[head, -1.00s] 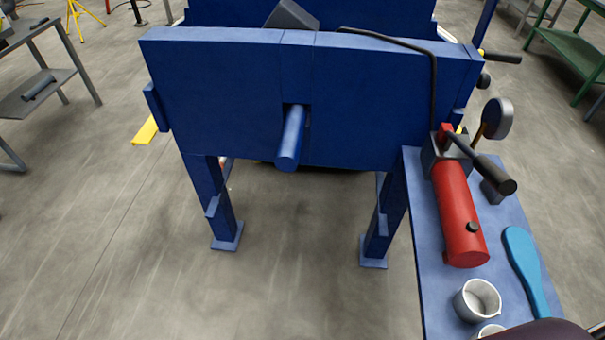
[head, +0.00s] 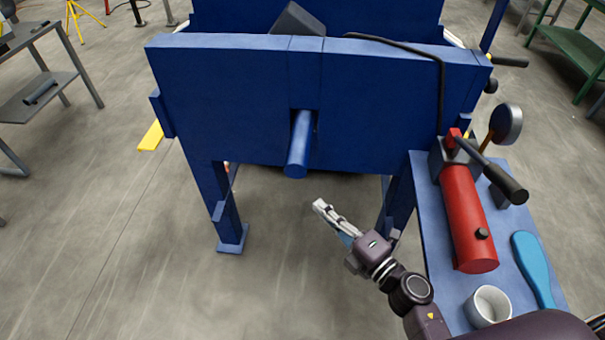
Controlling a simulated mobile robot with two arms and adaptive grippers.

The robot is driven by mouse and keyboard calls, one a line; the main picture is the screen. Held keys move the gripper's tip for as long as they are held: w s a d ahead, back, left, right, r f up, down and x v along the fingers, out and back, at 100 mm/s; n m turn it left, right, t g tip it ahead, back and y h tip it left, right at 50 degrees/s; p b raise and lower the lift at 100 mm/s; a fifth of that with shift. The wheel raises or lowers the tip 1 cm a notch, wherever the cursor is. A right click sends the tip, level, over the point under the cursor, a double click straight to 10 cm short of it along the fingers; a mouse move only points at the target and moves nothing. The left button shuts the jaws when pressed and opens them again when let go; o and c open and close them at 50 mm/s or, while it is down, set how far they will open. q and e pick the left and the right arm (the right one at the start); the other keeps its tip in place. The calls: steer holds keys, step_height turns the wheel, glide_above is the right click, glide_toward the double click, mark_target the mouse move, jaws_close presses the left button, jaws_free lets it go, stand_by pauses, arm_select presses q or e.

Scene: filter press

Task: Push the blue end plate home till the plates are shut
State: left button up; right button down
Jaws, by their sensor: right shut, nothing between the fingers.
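The blue end plate (head: 225,105) stands upright across the middle of the head view, on blue legs. A blue round bar (head: 299,145) sticks out of its middle toward me. Behind it, another blue plate (head: 235,15) shows at the top; the plates between them are mostly hidden, so I cannot tell how wide any gap is. My right gripper (head: 322,208) is shut and empty. It is in front of the end plate, below and a little right of the bar, and seems apart from both. My left gripper is not in view.
A blue side shelf (head: 430,250) at right holds a red hand pump (head: 465,215) with a black-gripped lever and gauge (head: 506,122), a white cup (head: 487,306) and a light blue paddle (head: 533,268). A black hose (head: 440,75) runs over the plate's top.

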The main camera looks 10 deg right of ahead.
steer(key=p, duration=0.2)
glide_toward(292, 166)
steer(key=w+a, duration=0.2)
steer(key=a, duration=0.2)
steer(key=shift+w+d, duration=0.35)
steer(key=shift+w, duration=0.45)
steer(key=shift+w+d, duration=0.35)
steer(key=shift+w, duration=0.45)
